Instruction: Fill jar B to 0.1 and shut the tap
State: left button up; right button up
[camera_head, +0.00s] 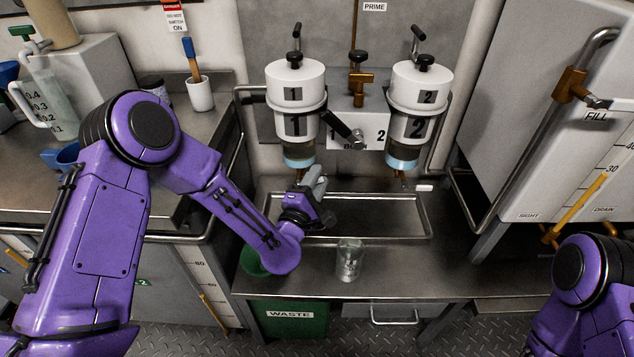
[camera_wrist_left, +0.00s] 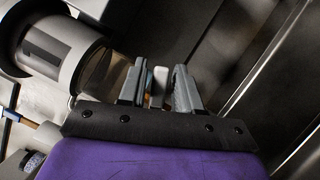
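My left gripper (camera_head: 316,192) is just below canister 1 (camera_head: 296,90), beside the brass tap (camera_head: 299,173) at its base. In the left wrist view its two fingers (camera_wrist_left: 158,88) stand apart with a small grey piece between them; gaps show on both sides. I cannot tell whether this is the tap's handle. A clear glass jar (camera_head: 349,262) stands upright on the bench in front of the tray, apart from the gripper. Its marking and level are too small to read. A graduated jug (camera_head: 45,108) stands at the far left. My right gripper is out of view.
Canister 2 (camera_head: 418,100) hangs to the right with its own tap. A shallow metal tray (camera_head: 420,215) lies below both. A green waste bin (camera_head: 292,318) is under the front edge. A large tank with a brass valve (camera_head: 570,85) stands at the right.

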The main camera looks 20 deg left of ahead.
pick_arm(q)
jog(key=s, duration=0.3)
jog(key=s+f+b, duration=0.1)
jog(key=s, duration=0.3)
jog(key=s+a, duration=0.1)
jog(key=s, duration=0.2)
jog(key=shift+s+f+b, duration=0.25)
jog(key=shift+b, duration=0.1)
dwell(6.7)
